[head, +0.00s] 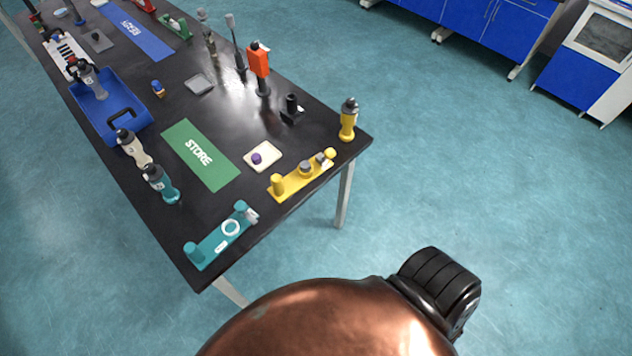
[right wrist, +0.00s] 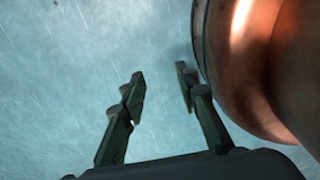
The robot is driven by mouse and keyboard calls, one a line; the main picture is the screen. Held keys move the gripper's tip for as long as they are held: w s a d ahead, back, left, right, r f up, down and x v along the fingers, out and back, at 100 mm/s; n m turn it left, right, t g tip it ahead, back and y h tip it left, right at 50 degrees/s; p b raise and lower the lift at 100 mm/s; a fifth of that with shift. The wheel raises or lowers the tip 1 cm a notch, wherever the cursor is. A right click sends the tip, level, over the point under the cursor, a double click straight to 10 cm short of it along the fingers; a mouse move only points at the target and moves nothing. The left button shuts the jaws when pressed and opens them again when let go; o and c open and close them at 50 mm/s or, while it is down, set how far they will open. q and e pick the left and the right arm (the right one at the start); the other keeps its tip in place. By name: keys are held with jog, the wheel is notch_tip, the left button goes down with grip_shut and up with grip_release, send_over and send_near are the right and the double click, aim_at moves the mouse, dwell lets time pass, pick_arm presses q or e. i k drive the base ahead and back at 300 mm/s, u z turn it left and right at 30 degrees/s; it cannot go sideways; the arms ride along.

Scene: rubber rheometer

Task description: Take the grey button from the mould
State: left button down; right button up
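A yellow fixture (head: 288,187) stands near the table's front right corner, with a post at its left end and a rounded knob at its right. A small grey round piece (head: 306,168) sits at its middle; it may be the grey button in the mould, but I cannot tell for sure. A shallow grey square tray (head: 200,85) lies further back. My right gripper (right wrist: 160,85) is open and empty in the right wrist view, over bare floor and away from the table. My left gripper is not in view.
A teal fixture (head: 211,247) stands at the front edge. A cream pad (head: 272,150) holds a purple button (head: 257,158). A yellow bottle (head: 348,120) stands at the right corner, a green STORE mat (head: 215,176) and blue tray (head: 90,112) further left. Floor is clear right of the table.

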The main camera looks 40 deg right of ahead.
aim_at(305, 165)
jog(key=k, duration=0.3)
jog(key=z, duration=0.85)
